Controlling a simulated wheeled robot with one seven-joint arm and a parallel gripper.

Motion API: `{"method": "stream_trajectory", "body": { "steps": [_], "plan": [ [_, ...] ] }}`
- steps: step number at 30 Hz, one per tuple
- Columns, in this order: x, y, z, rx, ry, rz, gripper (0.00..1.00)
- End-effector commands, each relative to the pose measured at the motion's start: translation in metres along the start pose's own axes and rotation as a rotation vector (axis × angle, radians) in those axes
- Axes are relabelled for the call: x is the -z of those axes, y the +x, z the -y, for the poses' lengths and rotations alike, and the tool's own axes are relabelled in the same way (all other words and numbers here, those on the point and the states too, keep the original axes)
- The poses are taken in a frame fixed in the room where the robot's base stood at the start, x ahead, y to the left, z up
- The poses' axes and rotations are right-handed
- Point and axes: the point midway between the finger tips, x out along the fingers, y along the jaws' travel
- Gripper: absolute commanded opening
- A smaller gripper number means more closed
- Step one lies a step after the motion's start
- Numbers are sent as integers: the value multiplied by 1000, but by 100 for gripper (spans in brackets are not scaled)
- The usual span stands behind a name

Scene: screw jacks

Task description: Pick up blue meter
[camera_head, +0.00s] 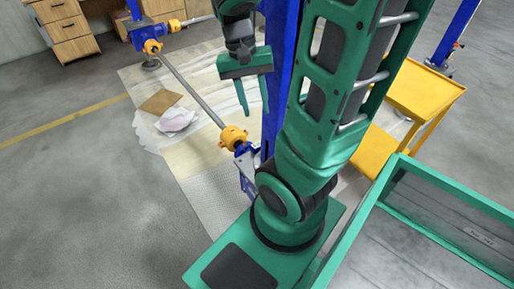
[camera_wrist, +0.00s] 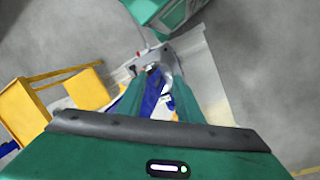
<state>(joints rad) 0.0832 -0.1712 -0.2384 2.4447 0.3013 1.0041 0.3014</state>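I cannot make out a blue meter in either view. My gripper (camera_head: 254,112) hangs in the upper middle of the head view, fingers pointing down, with a gap between them and nothing held. In the wrist view my gripper (camera_wrist: 158,72) also shows open. Part of a blue screw jack (camera_wrist: 153,92) shows between and beyond the fingers there. In the head view a blue jack column (camera_head: 278,70) stands just right of my gripper, partly hidden by my arm.
A shaft (camera_head: 190,88) with yellow couplings runs to another blue jack (camera_head: 140,35) at upper left. Brown cardboard (camera_head: 160,101) and a crumpled pale cloth (camera_head: 176,121) lie on floor sheeting. A yellow cart (camera_head: 425,90) stands right. Wooden drawers (camera_head: 66,28) stand upper left. Floor left is clear.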

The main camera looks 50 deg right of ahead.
Motion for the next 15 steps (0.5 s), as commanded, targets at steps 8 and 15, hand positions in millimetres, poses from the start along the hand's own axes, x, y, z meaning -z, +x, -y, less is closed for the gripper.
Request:
{"method": "stream_trajectory", "body": {
  "steps": [8,15],
  "plan": [
    [46,33,37,-187,211,1,33],
    [80,70,69,-349,386,-67,33]
  ]
}}
